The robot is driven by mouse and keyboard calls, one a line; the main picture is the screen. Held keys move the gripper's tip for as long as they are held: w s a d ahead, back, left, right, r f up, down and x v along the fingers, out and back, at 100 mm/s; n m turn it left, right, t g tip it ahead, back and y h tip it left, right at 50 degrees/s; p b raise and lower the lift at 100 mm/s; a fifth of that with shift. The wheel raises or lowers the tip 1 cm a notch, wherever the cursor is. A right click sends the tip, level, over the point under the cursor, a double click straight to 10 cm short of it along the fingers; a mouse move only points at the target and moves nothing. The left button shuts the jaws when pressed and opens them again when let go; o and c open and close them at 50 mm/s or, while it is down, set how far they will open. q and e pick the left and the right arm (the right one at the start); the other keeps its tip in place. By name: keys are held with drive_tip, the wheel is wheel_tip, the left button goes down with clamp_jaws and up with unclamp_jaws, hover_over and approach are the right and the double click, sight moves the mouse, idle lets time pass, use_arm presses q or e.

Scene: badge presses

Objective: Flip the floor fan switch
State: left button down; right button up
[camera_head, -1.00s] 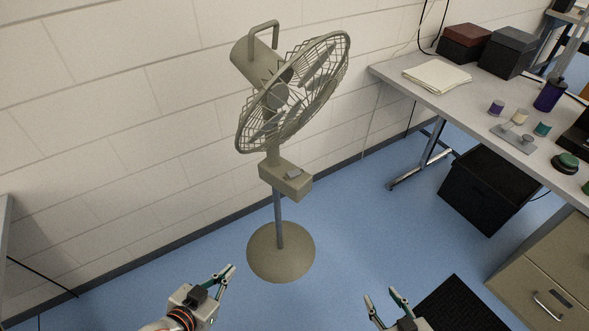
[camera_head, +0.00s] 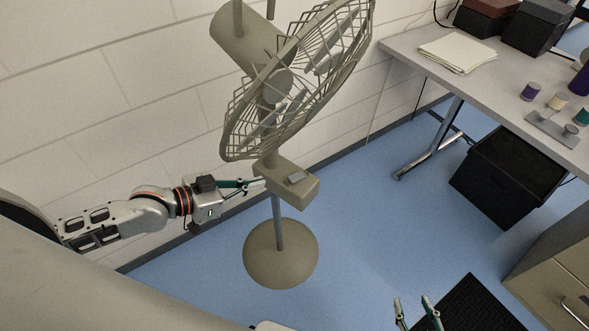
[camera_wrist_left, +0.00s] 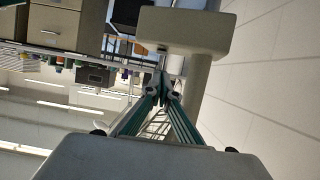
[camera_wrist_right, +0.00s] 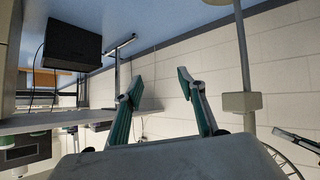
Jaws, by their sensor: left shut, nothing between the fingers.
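The beige floor fan (camera_head: 280,254) stands on its round base by the wall, its caged head tilted. On its post is a control box (camera_head: 277,187) with a grey rocker switch (camera_head: 296,177) on top. My left gripper (camera_head: 262,182) is shut and empty, its tips at the left side of the box, short of the switch. In the left wrist view the shut fingers (camera_wrist_left: 165,88) point at the box (camera_wrist_left: 188,28); the switch cannot be made out and contact is unclear. My right gripper (camera_head: 416,302) is open and empty, low at the right; the right wrist view shows its spread fingers (camera_wrist_right: 158,84).
A grey table (camera_head: 440,85) with papers (camera_head: 458,52), dark boxes and small cups stands at the right. A black bin (camera_head: 500,185) is under it. A black mat (camera_head: 468,306) and a drawer cabinet (camera_head: 560,265) are front right. Blue floor right of the fan is clear.

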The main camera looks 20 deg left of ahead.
sight(286, 185)
use_arm(q)
drive_tip(key=shift+w+r, duration=0.1)
use_arm(e)
drive_tip(key=shift+s, duration=0.15)
use_arm(q)
drive_tip(key=b+x, duration=0.1)
drive_tip(key=x, duration=0.8)
drive_tip(key=shift+b, duration=0.3)
drive_tip(key=shift+w+d+f, duration=0.25)
drive_tip(key=shift+w, duration=0.05)
use_arm(e)
drive_tip(key=shift+d+f, duration=0.25)
drive_tip(key=shift+f, duration=0.4)
drive_tip(key=shift+f, duration=0.1)
